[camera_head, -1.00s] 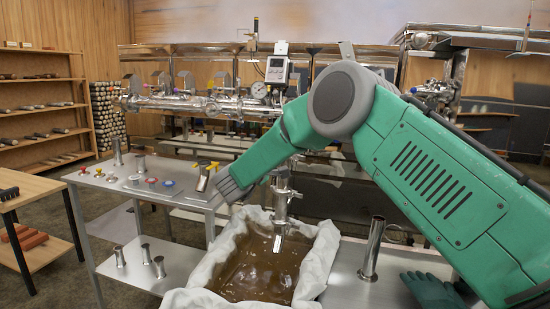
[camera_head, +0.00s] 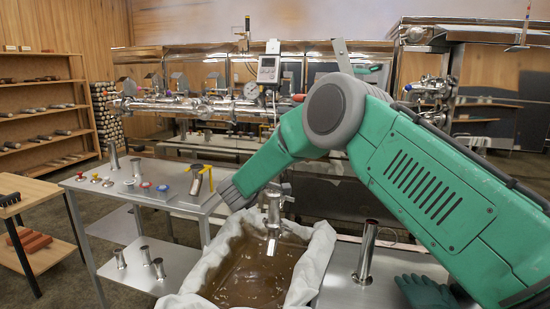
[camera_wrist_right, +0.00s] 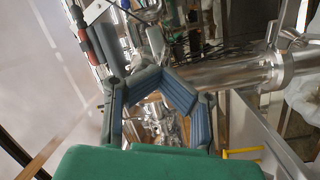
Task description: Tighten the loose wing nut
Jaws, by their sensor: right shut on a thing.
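My right gripper (camera_wrist_right: 157,76) shows in the wrist view with its dark, blue-padded fingers closed to a ring. It is shut on a small part, which seems to be the wing nut but is mostly hidden at the fingertips. In the head view my right arm comes from the right, and its grey end (camera_head: 232,193) is just left of an upright metal pipe fitting (camera_head: 274,207) above the pan. A shiny pipe with a clamp joint (camera_wrist_right: 275,70) lies right of the fingers in the wrist view. My left gripper is not in view.
A cloth-lined pan (camera_head: 318,258) of brown liquid stands below the fitting. A metal side table (camera_head: 130,200) holds small coloured-top parts and cylinders. A metal tube (camera_head: 366,252) and a dark green glove (camera_head: 428,292) are at right. A gauge (camera_head: 251,91) and pipes stand behind.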

